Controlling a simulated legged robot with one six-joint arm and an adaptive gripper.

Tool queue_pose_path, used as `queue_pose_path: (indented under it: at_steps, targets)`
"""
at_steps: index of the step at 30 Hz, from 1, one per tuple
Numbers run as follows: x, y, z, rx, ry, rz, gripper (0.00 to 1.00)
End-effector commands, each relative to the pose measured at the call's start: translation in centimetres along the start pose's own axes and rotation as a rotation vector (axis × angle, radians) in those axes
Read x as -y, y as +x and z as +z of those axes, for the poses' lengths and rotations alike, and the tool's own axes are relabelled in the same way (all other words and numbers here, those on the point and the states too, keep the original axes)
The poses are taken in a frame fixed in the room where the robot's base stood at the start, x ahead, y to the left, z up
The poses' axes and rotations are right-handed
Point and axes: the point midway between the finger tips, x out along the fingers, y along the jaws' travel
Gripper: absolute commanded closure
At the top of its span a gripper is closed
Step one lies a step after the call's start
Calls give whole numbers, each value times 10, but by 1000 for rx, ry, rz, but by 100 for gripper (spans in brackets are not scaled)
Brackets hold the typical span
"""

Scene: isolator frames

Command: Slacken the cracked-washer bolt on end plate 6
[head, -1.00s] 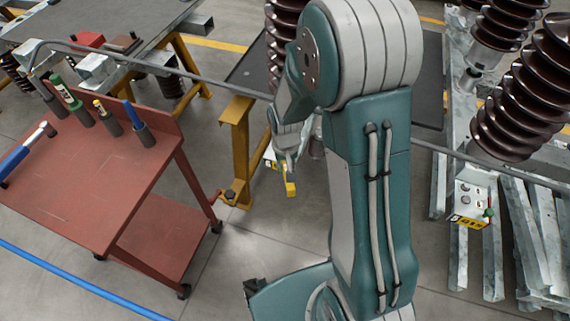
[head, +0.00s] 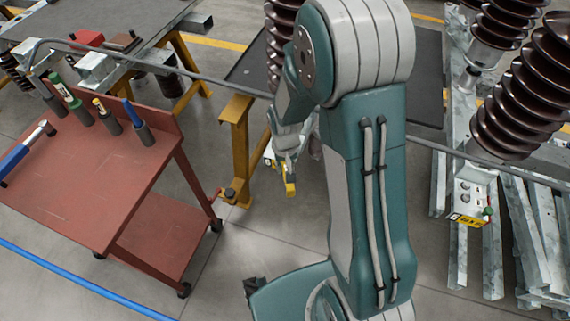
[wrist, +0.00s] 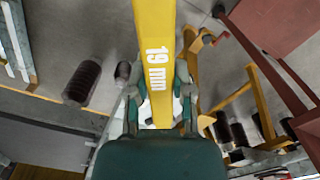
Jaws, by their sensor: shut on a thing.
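My gripper (wrist: 158,78) is shut on a yellow tool (wrist: 154,28) marked "19 mm" in the wrist view. The tool runs up and out of the top of that view, so its working end is not seen. In the head view my gripper (head: 288,160) hangs left of my arm, with the yellow tool (head: 290,186) below it. A pale end plate with a yellow label (head: 270,157) shows partly behind my gripper. Another end plate (head: 470,198) with bolts and a yellow label stands at the right. I cannot read either plate's number surely or make out a cracked washer.
A red trolley (head: 90,185) at the left carries several upright tools in holders and a blue-handled tool (head: 25,152). A yellow trestle (head: 237,150) stands between trolley and gripper. A grey rail crosses the scene. Brown ribbed insulators (head: 525,90) and steel beams stand right. Floor (head: 235,270) is clear in front.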

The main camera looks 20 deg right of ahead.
Motion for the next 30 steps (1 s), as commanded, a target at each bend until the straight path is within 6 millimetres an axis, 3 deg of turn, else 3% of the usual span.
queue_pose_path:
  at_steps: [30]
  targets:
    - [-1,13,0,-1,-5,0,100]
